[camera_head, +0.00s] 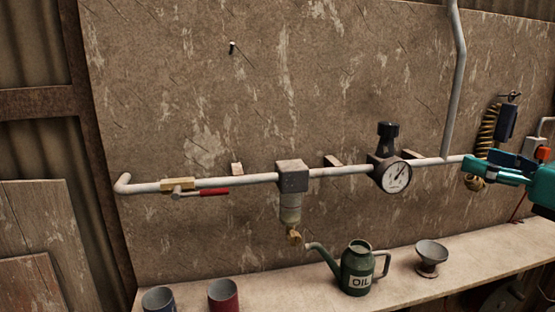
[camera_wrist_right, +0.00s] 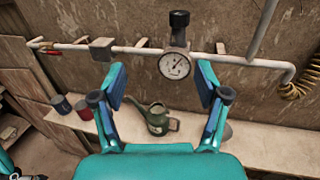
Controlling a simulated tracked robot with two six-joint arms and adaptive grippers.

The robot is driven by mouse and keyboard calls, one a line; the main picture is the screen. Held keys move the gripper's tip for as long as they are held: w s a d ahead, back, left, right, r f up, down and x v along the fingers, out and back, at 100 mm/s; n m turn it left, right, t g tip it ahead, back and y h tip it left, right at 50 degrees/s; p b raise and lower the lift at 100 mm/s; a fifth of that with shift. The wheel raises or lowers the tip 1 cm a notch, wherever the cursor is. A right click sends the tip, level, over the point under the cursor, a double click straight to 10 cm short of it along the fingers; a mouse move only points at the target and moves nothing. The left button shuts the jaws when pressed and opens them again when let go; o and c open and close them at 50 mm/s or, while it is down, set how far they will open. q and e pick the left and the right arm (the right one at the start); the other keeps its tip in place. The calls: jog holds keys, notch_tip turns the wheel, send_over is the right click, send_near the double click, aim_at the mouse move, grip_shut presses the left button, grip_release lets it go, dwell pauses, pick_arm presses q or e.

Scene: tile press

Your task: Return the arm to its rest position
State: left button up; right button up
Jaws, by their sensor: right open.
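My right gripper (camera_head: 474,171) reaches in from the right edge in the head view, in front of the wall at the pipe's right end. In the right wrist view its two teal fingers (camera_wrist_right: 161,85) stand wide apart with nothing between them. The round pressure gauge (camera_wrist_right: 174,65) with its black knob shows beyond the fingers. In the head view the gauge (camera_head: 396,177) is left of the gripper, clearly apart from it. My left gripper does not show in the head view. A teal part of mine shows at the lower left corner of the right wrist view.
A white pipe (camera_head: 337,171) runs along the wall, with a red-handled valve (camera_head: 214,192) and a filter (camera_head: 291,179). A green oil can (camera_head: 357,270), a grey funnel (camera_head: 431,254), a blue cup (camera_head: 158,300) and a red cup (camera_head: 223,296) stand on the shelf (camera_head: 315,284). A coiled hose (camera_head: 488,128) hangs right.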

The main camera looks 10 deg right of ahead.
jog(key=w+a+f+g+y, duration=0.2)
jog(key=w+a+f, duration=0.2)
jog(key=f, duration=0.6)
jog(key=w+a+f+g+y, duration=0.1)
jog(key=w+a+f+g, duration=0.3)
jog(key=f, duration=0.5)
jog(key=s+a+f+n+g, duration=0.1)
jog(key=a+f+n+g, duration=0.15)
jog(key=a+f, duration=0.6)
jog(key=s+a+f+n+g, duration=0.1)
jog(key=a+f+g, duration=0.2)
jog(key=f, duration=1.1)
jog(key=s+a+f+n+g+h, duration=0.2)
jog(key=s+a+f+n, duration=0.2)
jog(key=s+f+n, duration=0.8)
jog(key=s+a+f+n+g+h, duration=0.2)
jog(key=s+a+f+n+g, duration=0.1)
jog(key=s+f+n, duration=0.8)
notch_tip(320, 180, down, 4)
jog(key=a+n, duration=0.1)
jog(key=n, duration=0.2)
jog(key=shift+s+a+n+h, duration=0.15)
jog(key=shift+s+n+h, duration=0.2)
jog(key=shift+s+h, duration=0.05)
jog(key=shift+r, duration=0.1)
jog(key=shift+c, duration=0.2)
